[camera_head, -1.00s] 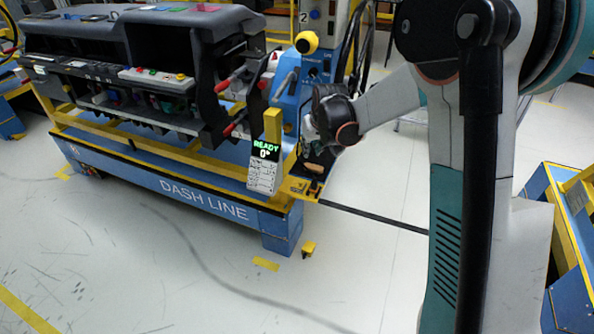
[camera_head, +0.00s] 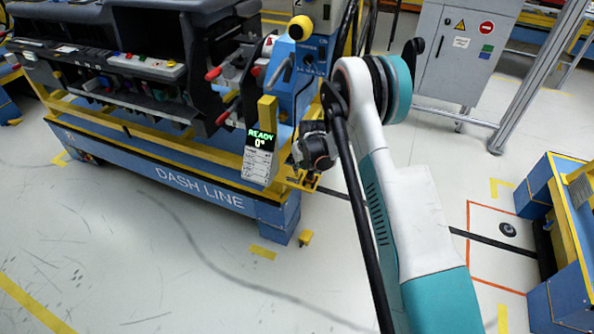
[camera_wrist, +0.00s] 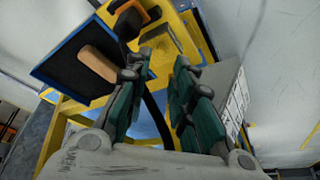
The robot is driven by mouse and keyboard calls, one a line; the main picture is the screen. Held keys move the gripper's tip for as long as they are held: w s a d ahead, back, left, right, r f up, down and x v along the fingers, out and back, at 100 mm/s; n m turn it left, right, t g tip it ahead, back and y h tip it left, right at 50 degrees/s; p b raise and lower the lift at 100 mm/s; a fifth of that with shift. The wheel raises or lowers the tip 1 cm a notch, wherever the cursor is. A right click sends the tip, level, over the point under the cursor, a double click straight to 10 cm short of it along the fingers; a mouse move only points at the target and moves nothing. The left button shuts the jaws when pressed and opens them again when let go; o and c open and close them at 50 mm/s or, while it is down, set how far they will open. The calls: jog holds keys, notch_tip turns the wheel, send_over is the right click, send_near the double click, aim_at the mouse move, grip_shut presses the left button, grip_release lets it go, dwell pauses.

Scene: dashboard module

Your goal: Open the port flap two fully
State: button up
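The dashboard module (camera_head: 160,70) is a large dark unit on a blue and yellow stand at the upper left of the head view. I cannot make out which part is port flap two. A display (camera_head: 260,150) on the stand's front corner reads READY and 0°. My gripper is mostly hidden behind my wrist in the head view, close beside this corner, right of the display. In the wrist view my gripper (camera_wrist: 164,60) has two teal fingers apart, with nothing visible between them. A yellow plate lies beyond the fingertips.
In the wrist view, a dark blue-edged tray (camera_wrist: 62,72) with a tan handle (camera_wrist: 98,63) lies left of the fingers, near a black piece (camera_wrist: 131,20) on the yellow plate. A grey cabinet (camera_head: 462,55) stands behind. Floor left of my arm is open.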

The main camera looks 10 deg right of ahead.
jog(key=b+x, duration=0.2)
jog(key=x, duration=0.5)
jog(key=shift+f+b, duration=0.1)
jog(key=shift+b, duration=0.25)
grip_shut()
